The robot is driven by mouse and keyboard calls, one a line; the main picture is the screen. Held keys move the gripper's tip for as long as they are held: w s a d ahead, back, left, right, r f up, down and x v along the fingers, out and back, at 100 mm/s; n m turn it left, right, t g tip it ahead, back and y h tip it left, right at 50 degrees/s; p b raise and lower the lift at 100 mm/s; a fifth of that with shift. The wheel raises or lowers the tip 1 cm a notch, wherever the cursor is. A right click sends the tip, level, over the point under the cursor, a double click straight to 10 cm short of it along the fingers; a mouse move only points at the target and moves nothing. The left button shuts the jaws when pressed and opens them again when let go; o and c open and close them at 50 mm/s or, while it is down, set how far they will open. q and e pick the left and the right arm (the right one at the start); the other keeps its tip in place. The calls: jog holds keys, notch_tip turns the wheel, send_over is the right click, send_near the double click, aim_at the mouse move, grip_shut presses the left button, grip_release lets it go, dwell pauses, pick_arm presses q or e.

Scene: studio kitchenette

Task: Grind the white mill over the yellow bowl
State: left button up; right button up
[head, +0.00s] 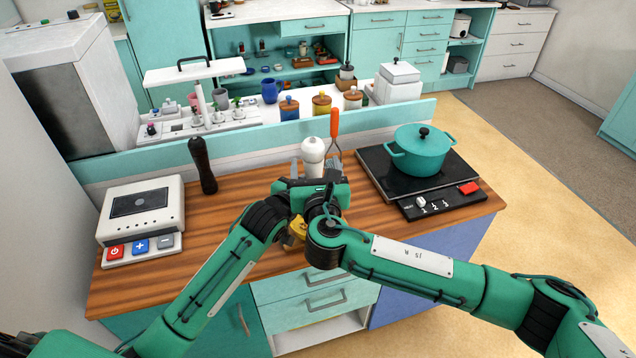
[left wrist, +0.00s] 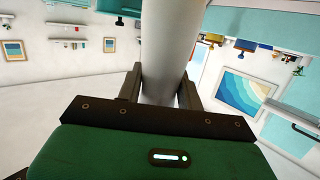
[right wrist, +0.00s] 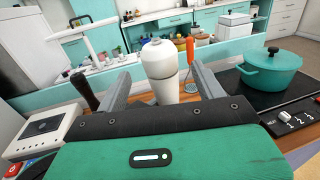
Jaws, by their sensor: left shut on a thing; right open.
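The white mill (head: 313,152) stands upright above the wooden counter, its round head up. My left gripper (head: 284,187) is shut on it; in the left wrist view the mill's pale shaft (left wrist: 166,50) runs between the closed fingers (left wrist: 160,92). My right gripper (head: 314,168) is open; in the right wrist view its fingers (right wrist: 160,85) stand apart on either side of the mill (right wrist: 161,62). The yellow bowl (head: 298,229) shows only as a small patch below my grippers, mostly hidden by my arms.
A dark mill (head: 203,165) and a white scale-like device (head: 142,210) are at left. An orange-handled utensil (head: 334,128) is close behind the white mill. A teal pot (head: 421,152) sits on the black cooktop (head: 375,168) at right. A teal ledge (head: 255,136) runs behind the counter.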

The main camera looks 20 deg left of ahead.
jog(key=v, duration=0.5)
jog(key=shift+s+d, duration=0.15)
jog(key=shift+s, duration=0.2)
jog(key=shift+w, duration=0.1)
jog(key=w+m+y, duration=0.1)
jog(key=w+m+g+y, duration=0.1)
jog(key=w, duration=0.1)
jog(key=w+m, duration=0.1)
jog(key=w, duration=0.1)
jog(key=shift+w+r+y, duration=0.2)
jog(key=shift+r+y, duration=0.2)
jog(key=m+g+y, duration=0.8)
jog(key=m+g, duration=0.7)
jog(key=m, duration=0.4)
send_near(313, 149)
notch_tip(313, 149, down, 2)
jog(key=w+d, duration=0.1)
jog(key=w, duration=0.1)
jog(key=shift+m, duration=0.3)
jog(key=a, duration=1.1)
jog(key=shift+w+a+f, duration=0.1)
jog(key=shift+w+a, duration=0.15)
jog(key=shift+a, duration=0.1)
